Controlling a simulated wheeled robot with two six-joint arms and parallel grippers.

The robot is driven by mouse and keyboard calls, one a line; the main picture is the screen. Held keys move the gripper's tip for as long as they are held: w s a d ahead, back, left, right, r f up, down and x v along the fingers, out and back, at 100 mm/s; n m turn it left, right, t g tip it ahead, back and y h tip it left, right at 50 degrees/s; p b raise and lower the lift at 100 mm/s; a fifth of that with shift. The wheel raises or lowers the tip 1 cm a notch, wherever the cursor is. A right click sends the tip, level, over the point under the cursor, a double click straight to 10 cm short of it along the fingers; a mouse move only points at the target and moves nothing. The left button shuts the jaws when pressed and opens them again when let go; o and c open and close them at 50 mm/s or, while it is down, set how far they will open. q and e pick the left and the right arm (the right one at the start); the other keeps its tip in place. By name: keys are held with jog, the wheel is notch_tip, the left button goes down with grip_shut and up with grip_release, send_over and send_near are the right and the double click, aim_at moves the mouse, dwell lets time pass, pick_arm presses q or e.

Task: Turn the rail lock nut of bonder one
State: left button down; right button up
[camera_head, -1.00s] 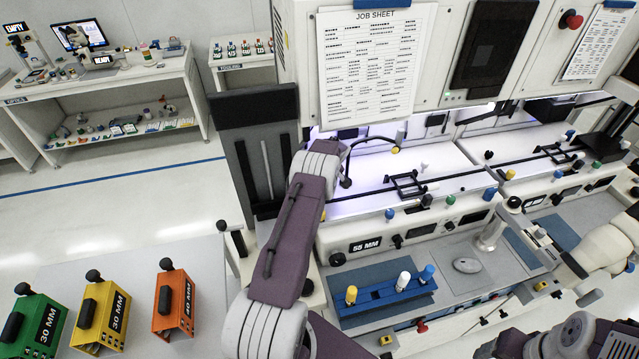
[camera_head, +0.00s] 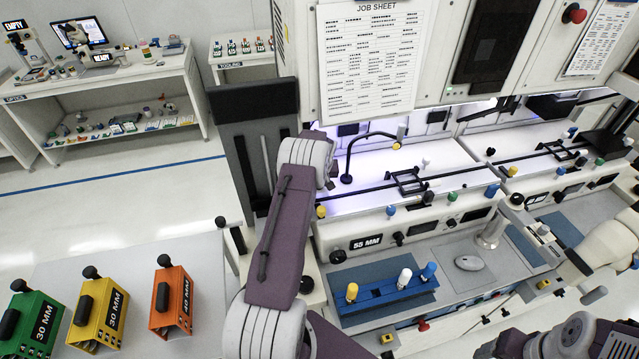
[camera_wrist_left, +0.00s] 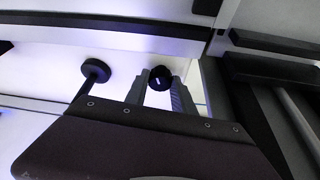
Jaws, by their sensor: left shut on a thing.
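Bonder one is the left machine in the head view, with a 55 MM display (camera_head: 366,243) on its front panel. A black rail (camera_head: 365,194) runs across its lit white bed. My left arm reaches to its left end, and its wrist hides the left gripper there. In the left wrist view, my left gripper (camera_wrist_left: 162,88) is shut on a round black knob, apparently the lock nut (camera_wrist_left: 160,77), with a finger on each side. My right gripper is not in view; only part of my right arm shows at the bottom right.
A black disc on a stem (camera_wrist_left: 95,70) stands beside the gripper. A curved black gooseneck (camera_head: 350,150) rises from the bed near my wrist. A blue holder (camera_head: 385,294) with pegs lies on the front shelf. Green, yellow and orange boxes (camera_head: 172,300) stand on a table at left.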

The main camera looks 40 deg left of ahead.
pick_arm(q)
jog(key=c, duration=1.1)
grip_release()
jog(key=shift+o, duration=0.2)
jog(key=shift+r, duration=0.25)
jog(key=b+v, duration=0.3)
jog(key=v, duration=0.5)
jog(key=shift+r+b, duration=0.25)
jog(key=shift+b, duration=0.1)
jog(key=shift+s+d, duration=0.1)
jog(key=shift+d, duration=0.05)
